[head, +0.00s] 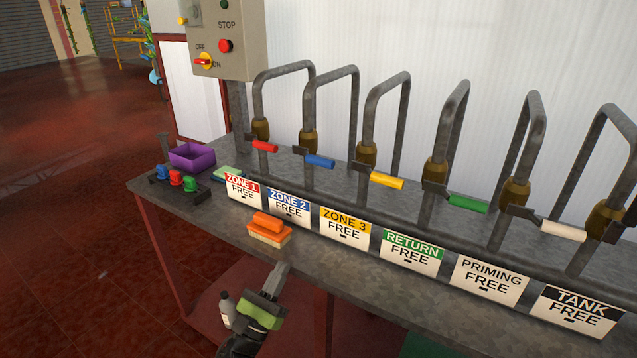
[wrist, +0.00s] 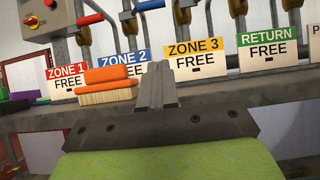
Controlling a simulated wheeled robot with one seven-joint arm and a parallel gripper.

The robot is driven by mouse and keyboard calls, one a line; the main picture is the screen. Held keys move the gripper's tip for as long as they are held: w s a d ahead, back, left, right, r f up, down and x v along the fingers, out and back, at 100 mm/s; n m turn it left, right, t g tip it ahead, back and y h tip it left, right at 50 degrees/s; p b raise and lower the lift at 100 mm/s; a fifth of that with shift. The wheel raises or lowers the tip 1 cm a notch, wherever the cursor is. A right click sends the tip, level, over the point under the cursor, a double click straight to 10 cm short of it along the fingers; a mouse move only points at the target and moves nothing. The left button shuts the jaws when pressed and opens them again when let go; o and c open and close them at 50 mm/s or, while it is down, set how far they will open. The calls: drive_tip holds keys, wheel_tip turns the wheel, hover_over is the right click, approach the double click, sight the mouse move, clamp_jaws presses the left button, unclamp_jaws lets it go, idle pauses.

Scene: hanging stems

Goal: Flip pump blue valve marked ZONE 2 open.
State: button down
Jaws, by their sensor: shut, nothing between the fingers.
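The blue valve handle (head: 320,161) sits on the second pipe from the left, behind the ZONE 2 sign (head: 289,207), which reads FREE. The handle points sideways to the right, across its upright pipe. In the wrist view the blue handle (wrist: 150,5) is cut by the top edge, above the ZONE 2 sign (wrist: 118,62). My gripper (head: 277,272) is shut and empty, in front of the bench's front edge and below the signs. In the wrist view its fingertips (wrist: 157,70) appear between the brush and the ZONE 3 sign.
An orange brush (head: 268,228) lies before the ZONE 2 sign. Red (head: 265,146), yellow (head: 387,180), green (head: 468,203) and white (head: 563,231) handles sit on neighbouring pipes. A purple bin (head: 192,156) and control box (head: 222,38) are at left. A bottle (head: 227,310) stands below the bench.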

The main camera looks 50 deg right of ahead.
sight(313, 157)
drive_tip(key=a+r+b+x, duration=0.1)
drive_tip(key=r+b+x, duration=0.1)
drive_tip(key=x, duration=2)
drive_tip(key=shift+r, duration=0.2)
drive_tip(key=shift+s, duration=0.1)
